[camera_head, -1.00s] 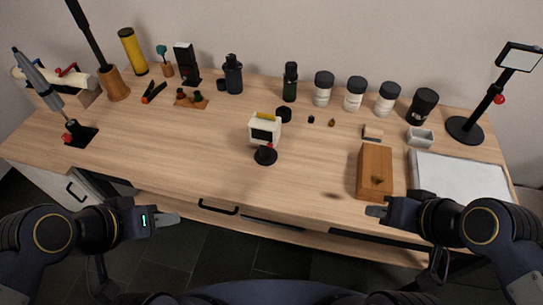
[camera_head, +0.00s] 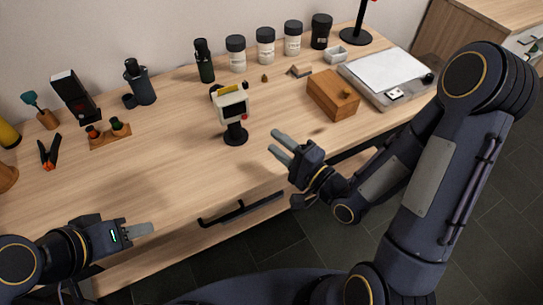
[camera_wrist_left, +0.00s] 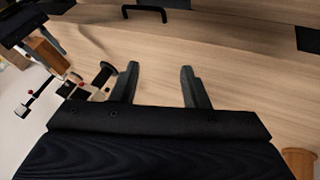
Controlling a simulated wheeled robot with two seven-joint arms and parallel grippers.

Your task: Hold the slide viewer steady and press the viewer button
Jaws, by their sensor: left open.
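The slide viewer (camera_head: 231,106), a small cream box with a red spot on its side, stands upright on a round black base in the head view. It seems to appear small beyond the fingers in the left wrist view (camera_wrist_left: 98,94). My right gripper (camera_head: 277,144) is open and empty, just right of the viewer's base and nearer to me, apart from it. My left gripper (camera_head: 148,229) is near the table's front edge, left of the viewer and well short of it. Its parted, empty fingers show in the left wrist view (camera_wrist_left: 160,67). The viewer button cannot be made out for certain.
A wooden box (camera_head: 331,96) and a pale-topped panel (camera_head: 388,75) lie right of the viewer. Jars (camera_head: 265,46) and a dark bottle (camera_head: 204,62) stand behind it. A small wooden rack (camera_head: 110,138) is to the left. The tabletop between left gripper and viewer is clear.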

